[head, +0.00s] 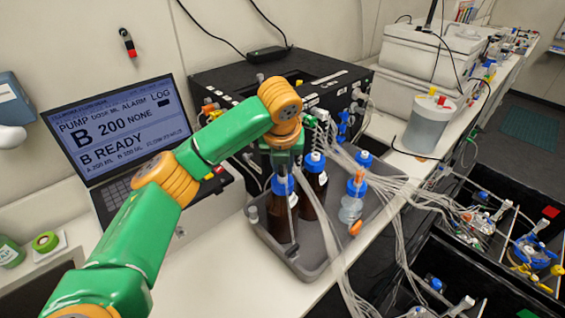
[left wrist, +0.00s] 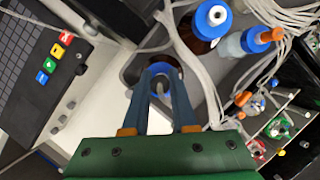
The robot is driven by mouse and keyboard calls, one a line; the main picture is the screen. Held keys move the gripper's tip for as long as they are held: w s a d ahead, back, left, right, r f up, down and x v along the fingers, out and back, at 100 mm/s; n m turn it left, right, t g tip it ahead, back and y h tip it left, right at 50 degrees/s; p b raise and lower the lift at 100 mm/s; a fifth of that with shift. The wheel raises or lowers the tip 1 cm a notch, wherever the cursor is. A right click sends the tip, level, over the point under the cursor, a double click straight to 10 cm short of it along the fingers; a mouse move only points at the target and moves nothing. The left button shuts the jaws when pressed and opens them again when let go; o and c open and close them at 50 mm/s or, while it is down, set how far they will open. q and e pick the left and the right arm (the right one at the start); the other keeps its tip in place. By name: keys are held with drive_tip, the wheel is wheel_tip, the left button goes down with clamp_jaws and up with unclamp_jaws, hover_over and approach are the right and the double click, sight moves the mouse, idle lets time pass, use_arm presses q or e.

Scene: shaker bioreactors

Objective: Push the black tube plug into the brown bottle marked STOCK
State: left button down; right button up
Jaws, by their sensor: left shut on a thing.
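My left gripper (head: 283,168) points down right over the blue cap (head: 283,186) of the nearest brown bottle (head: 282,222), which stands upright in a grey tray. In the left wrist view its two fingers (left wrist: 160,72) are shut on a small piece, taken to be the tube plug; a pale grey bit (left wrist: 158,98) shows between them, but the black plug is not clear. The blue cap is also behind the fingertips there. I cannot tell whether plug and bottle touch. A second brown bottle (head: 314,188) stands behind. No STOCK mark is readable. My right gripper is not in view.
Clear bottles with blue caps (head: 352,205) stand in the grey tray (head: 310,268), with many loose clear tubes (head: 385,190) to the right. The black pump unit (head: 225,82) stands behind and a laptop (head: 118,125) at left. The bench front left of the tray is bare.

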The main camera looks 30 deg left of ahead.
use_arm(q)
drive_tip(key=shift+f, duration=0.3)
drive_tip(key=c, duration=0.6)
unclamp_jaws()
drive_tip(key=shift+c, duration=0.2)
drive_tip(key=shift+s+r, duration=0.1)
drive_tip(key=shift+r, duration=0.2)
drive_tip(key=v, duration=0.6)
drive_tip(key=shift+s+r+b, duration=0.2)
drive_tip(key=shift+r+b, duration=0.05)
drive_tip(key=shift+b, duration=0.05)
drive_tip(key=shift+d+f, duration=0.1)
drive_tip(key=shift+f, duration=0.05)
